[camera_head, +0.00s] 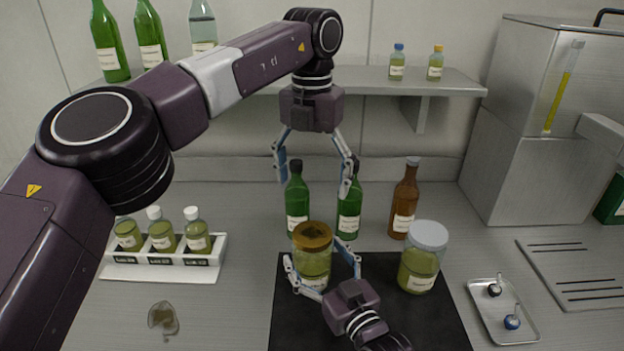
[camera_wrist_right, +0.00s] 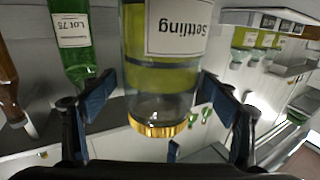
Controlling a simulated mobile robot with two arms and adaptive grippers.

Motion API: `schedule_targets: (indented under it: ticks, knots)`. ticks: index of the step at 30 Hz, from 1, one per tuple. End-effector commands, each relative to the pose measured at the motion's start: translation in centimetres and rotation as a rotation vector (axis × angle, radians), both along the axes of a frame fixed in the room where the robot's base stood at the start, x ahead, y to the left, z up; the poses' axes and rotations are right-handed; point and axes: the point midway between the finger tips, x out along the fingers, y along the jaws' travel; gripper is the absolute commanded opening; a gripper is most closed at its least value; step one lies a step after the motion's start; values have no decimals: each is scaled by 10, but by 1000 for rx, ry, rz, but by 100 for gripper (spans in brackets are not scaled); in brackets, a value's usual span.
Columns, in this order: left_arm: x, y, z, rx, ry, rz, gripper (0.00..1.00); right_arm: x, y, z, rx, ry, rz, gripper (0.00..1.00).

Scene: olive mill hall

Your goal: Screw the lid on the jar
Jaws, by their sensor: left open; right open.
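The glass jar (camera_head: 312,264) stands upright on the black mat, holding yellow-green liquid. A gold-brown lid (camera_head: 312,234) sits on its mouth; I cannot tell how tightly. In the right wrist view the jar (camera_wrist_right: 160,75) appears upside down, with a "Settling" label and the gold lid (camera_wrist_right: 160,128) at its lower end. My right gripper (camera_head: 316,252) is open, low at the jar, with a finger on either side; gaps show beside the glass in the wrist view. My left gripper (camera_head: 314,178) is open and empty, pointing down above the lid.
A second jar with a grey-white lid (camera_head: 425,252) stands right of my right gripper. Green bottles (camera_head: 349,212) and a brown bottle (camera_head: 404,205) stand close behind. A white rack of small bottles (camera_head: 160,270) is left; a metal tray (camera_head: 483,308) is right.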

Motion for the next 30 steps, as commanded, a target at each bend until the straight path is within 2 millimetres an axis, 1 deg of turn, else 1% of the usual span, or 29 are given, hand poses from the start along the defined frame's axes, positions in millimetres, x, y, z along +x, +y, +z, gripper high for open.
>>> schedule_targets:
  ticks: [1, 9, 12, 15, 20, 30]
  knots:
    - [0, 0, 0, 0, 0, 0, 81, -10, -5, -1, -1, 2, 0, 81]
    - [0, 0, 0, 0, 0, 0, 81, -62, -31, -1, -3, 3, 1, 81]
    - [0, 0, 0, 0, 0, 0, 81, -76, -38, -1, -2, 2, 0, 81]
    - [0, 0, 0, 0, 0, 0, 81, -86, -43, -1, -1, 2, 0, 81]
    - [0, 0, 0, 0, 0, 0, 81, -92, -46, 0, 0, 0, 0, 81]
    - [0, 0, 0, 0, 0, 0, 81, -92, -46, 0, 0, 0, 0, 81]
